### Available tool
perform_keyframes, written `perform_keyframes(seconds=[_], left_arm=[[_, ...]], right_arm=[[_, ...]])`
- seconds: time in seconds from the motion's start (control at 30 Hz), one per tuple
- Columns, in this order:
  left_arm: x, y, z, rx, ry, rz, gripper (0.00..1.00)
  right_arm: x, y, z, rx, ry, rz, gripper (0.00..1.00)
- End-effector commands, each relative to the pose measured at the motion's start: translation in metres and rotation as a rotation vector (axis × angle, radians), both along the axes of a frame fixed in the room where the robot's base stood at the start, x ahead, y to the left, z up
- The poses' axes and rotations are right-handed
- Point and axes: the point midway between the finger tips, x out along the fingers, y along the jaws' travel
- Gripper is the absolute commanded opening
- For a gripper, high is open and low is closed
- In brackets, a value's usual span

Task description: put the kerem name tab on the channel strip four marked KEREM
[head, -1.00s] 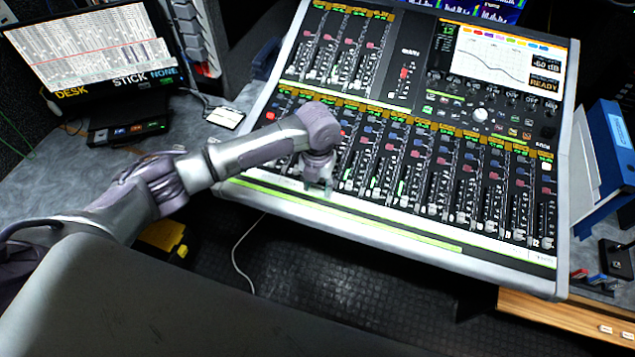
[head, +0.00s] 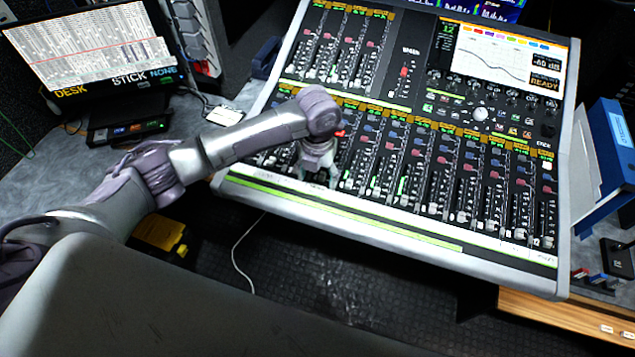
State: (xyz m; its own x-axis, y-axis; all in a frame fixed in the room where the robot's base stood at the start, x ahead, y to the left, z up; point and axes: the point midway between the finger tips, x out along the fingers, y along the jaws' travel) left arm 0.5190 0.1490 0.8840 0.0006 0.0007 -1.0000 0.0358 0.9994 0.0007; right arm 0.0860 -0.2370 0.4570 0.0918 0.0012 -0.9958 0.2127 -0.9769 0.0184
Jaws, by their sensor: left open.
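The mixing console (head: 400,212) fills the middle and right, with a row of channel strips and faders. A pale label strip (head: 440,229) runs along its front edge; its writing is too small to read, so I cannot tell the KEREM strip. My left gripper (head: 317,178) is open, pointing down over the front of the left-hand channel strips. Its arm and wrist hide part of those strips. I cannot make out a tab between its fingers. Small white tabs (head: 607,330) lie on a wooden surface at the lower right; their names are unreadable. My right gripper is not in view.
A laptop-like screen (head: 90,55) and a small black box (head: 130,130) stand on the grey desk at left. A white card (head: 223,116) lies beside the console. A blue binder (head: 612,140) stands at right. A dark floor gap with a cable lies in front.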

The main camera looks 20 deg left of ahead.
Motion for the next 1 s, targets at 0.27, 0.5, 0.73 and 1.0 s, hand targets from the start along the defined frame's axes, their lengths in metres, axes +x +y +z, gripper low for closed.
perform_keyframes(seconds=[0.27,0.5,0.73,1.0], left_arm=[[0.001,0.000,0.059,0.001,-0.004,0.000,0.68],[0.000,0.000,0.083,-0.001,0.000,0.001,0.68],[0.000,0.000,0.086,0.000,0.001,0.001,0.68],[0.000,0.000,0.086,0.000,0.001,0.001,0.68]], right_arm=[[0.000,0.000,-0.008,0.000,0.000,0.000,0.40],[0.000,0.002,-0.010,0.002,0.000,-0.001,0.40],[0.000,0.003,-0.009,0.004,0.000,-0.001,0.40],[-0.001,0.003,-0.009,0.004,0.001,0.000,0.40]])
